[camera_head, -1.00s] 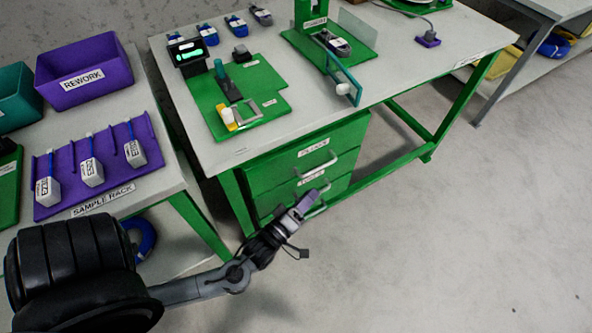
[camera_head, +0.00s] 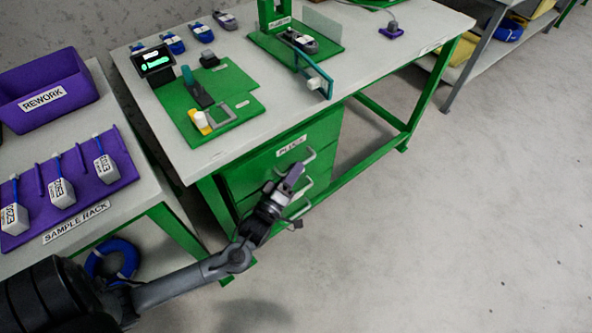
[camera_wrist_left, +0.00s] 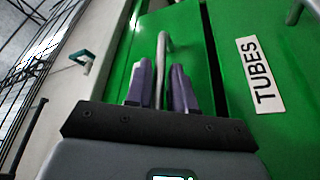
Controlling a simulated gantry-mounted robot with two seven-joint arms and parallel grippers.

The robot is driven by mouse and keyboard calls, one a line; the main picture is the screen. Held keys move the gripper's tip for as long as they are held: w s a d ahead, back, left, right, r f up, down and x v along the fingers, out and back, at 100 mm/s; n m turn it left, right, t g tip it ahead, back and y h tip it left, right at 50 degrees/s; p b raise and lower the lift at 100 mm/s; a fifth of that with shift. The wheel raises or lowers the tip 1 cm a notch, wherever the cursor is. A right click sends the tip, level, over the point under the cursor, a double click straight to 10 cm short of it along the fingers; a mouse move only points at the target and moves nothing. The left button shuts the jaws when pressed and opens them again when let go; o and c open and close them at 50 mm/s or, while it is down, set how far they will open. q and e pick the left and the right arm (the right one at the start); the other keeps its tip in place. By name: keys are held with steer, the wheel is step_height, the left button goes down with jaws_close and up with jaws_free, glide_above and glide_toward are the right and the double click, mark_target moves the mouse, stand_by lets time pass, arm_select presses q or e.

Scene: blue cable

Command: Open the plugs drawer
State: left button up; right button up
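The plugs drawer (camera_head: 262,165) is the upper green drawer under the main table, with a PLUGS label (camera_head: 291,145) and a metal bar handle (camera_head: 311,155). Its front looks flush with the cabinet. My left gripper (camera_head: 294,176) is in front of it. In the left wrist view, the fingers of my left gripper (camera_wrist_left: 161,88) stand apart, one on each side of the plugs drawer's handle (camera_wrist_left: 162,50), with small gaps visible. The gripper covers part of the drawer fronts in the head view. My right gripper is not in view.
The tubes drawer is directly below, with a TUBES label (camera_wrist_left: 260,75) in the wrist view and its own handle (camera_head: 302,200). The sample rack (camera_head: 70,185) stands on the left table. The floor (camera_head: 430,230) right of the drawers is clear.

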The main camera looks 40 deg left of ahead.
arm_select(q)
steer(key=shift+x, duration=0.8)
steer(key=shift+s, duration=0.1)
jaws_close()
steer(key=shift+d+r, duration=0.1)
steer(key=shift+d, duration=0.05)
